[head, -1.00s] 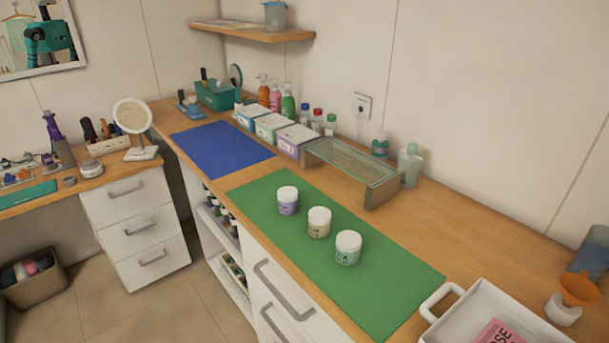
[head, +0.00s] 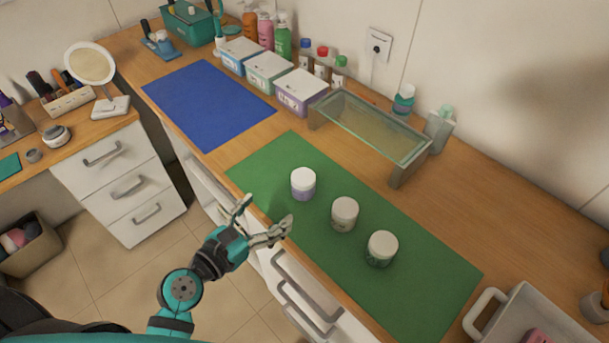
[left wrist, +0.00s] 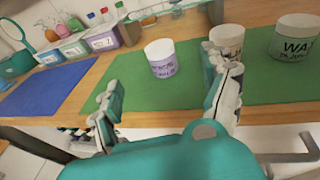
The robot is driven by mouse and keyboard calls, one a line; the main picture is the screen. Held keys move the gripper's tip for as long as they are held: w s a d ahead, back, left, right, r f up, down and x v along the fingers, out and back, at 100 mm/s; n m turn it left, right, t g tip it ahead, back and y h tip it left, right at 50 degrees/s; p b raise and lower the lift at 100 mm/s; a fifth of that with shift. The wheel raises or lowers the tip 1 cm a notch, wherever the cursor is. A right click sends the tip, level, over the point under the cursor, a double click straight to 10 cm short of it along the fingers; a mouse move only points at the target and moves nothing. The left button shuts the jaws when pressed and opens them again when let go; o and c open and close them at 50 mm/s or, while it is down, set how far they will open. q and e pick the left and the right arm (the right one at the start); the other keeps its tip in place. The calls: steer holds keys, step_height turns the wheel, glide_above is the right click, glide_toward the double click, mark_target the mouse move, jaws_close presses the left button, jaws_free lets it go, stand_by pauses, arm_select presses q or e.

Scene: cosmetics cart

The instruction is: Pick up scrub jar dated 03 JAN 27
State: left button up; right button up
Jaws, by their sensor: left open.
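Three white-lidded jars stand upright in a row on a green mat (head: 290,150). The left jar (head: 303,184) has a purple label, the middle jar (head: 344,214) a cream one and the right jar (head: 381,248) a green one. No date is readable, so I cannot tell which is dated 03 JAN 27. My left gripper (head: 266,212) is open and empty at the counter's front edge, short of the purple jar. In the left wrist view, the purple jar (left wrist: 162,58) shows between the fingers (left wrist: 160,84); the middle jar (left wrist: 227,40) is partly hidden by the right finger.
A glass shelf stand (head: 372,125) stands behind the jars. A blue mat (head: 208,103) lies bare to the left, with lidded boxes (head: 270,75) behind it. A white tray (head: 535,310) is at the right. Drawer handles (head: 300,300) stick out below the counter.

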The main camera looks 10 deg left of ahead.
arm_select(q)
steer(key=p, duration=0.1)
glide_toward(301, 179)
steer(key=x, duration=0.5)
steer(key=shift+f, duration=0.1)
steer(key=shift+w+d+f, duration=0.1)
steer(key=shift+w+d, duration=0.15)
steer(key=shift+w, duration=0.15)
steer(key=shift+w+d+p, duration=0.15)
steer(key=shift+w+p, duration=0.25)
steer(key=x, duration=0.3)
steer(key=shift+w+p, duration=0.3)
steer(key=shift+p, duration=0.05)
steer(key=shift+w+d+f, duration=0.1)
steer(key=shift+w+f, duration=0.1)
steer(key=shift+w, duration=0.1)
steer(key=shift+s, duration=0.1)
steer(key=shift+c, duration=0.4)
